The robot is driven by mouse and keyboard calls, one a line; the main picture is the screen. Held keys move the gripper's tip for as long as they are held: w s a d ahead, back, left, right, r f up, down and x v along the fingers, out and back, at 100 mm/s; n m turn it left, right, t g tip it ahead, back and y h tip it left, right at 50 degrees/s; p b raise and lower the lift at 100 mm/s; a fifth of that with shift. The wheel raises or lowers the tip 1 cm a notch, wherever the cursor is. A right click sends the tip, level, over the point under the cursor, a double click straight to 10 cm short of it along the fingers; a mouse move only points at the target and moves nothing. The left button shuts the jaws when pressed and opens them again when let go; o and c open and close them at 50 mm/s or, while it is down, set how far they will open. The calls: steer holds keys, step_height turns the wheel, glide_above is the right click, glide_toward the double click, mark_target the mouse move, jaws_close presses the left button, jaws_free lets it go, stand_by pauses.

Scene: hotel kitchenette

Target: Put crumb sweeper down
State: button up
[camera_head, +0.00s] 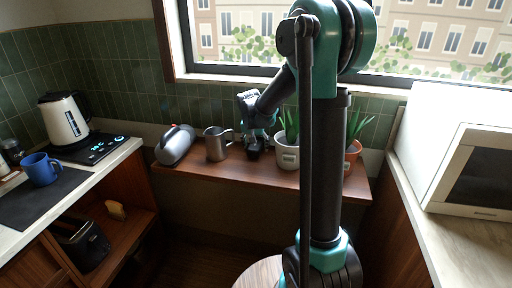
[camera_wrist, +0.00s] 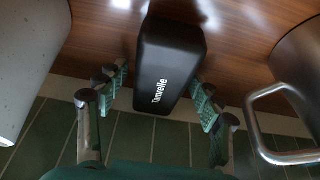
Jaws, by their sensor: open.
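A black, rounded block with the white word "Tamrelle", which I take to be the crumb sweeper (camera_wrist: 168,65), appears to rest on the wooden shelf (camera_wrist: 240,30). My gripper (camera_wrist: 160,95) is open around it, one finger on each side. A gap shows at the left finger; the right finger is very close, and I cannot tell whether it touches. In the head view my gripper (camera_head: 254,146) is low over the shelf (camera_head: 220,177), between the metal pitcher and the white plant pot. The sweeper shows there only as a small dark shape (camera_head: 253,154).
The metal pitcher (camera_head: 216,144) and white plant pot (camera_head: 287,154) stand close on either side. A grey rounded appliance (camera_head: 175,145) lies farther left, and an orange pot (camera_head: 352,158) stands right. The window wall is close behind. The shelf's front strip is clear.

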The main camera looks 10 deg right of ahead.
steer(key=v, duration=1.1)
steer(key=shift+s+r, duration=0.2)
steer(key=shift+r, duration=0.1)
steer(key=shift+s, duration=0.1)
